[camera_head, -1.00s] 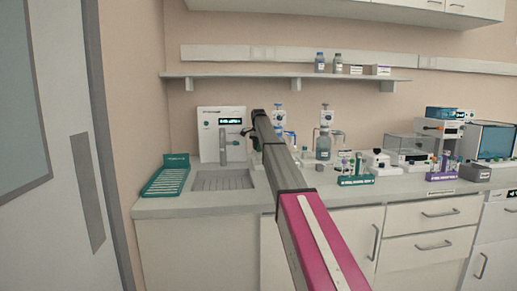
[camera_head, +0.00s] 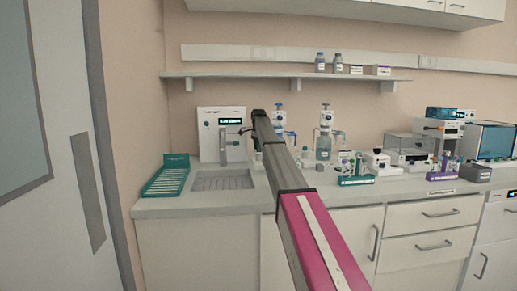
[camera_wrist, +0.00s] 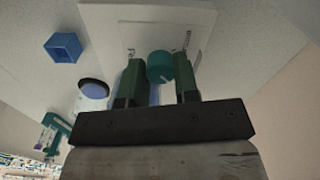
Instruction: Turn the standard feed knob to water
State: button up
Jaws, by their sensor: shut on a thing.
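In the wrist view my gripper (camera_wrist: 159,66) has its two green fingers either side of a teal round knob (camera_wrist: 160,68). The knob sits on a white panel (camera_wrist: 115,27) with small dark markings on both sides of it. A pale line shows on the knob; the markings are too small to read, so I cannot tell its setting.
A sink (camera_head: 223,181) and a teal rack (camera_head: 166,178) lie left of my arm. A white panel unit with a display (camera_head: 230,122) stands behind the sink. Tube racks (camera_head: 356,181) and instruments fill the counter to the right. A shelf (camera_head: 290,77) runs above.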

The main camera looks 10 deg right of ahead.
jog(key=o, duration=0.9)
jog(key=shift+r, duration=0.1)
notch_tip(320, 180, up, 11)
jog(key=shift+f, duration=0.15)
jog(key=shift+s, duration=0.1)
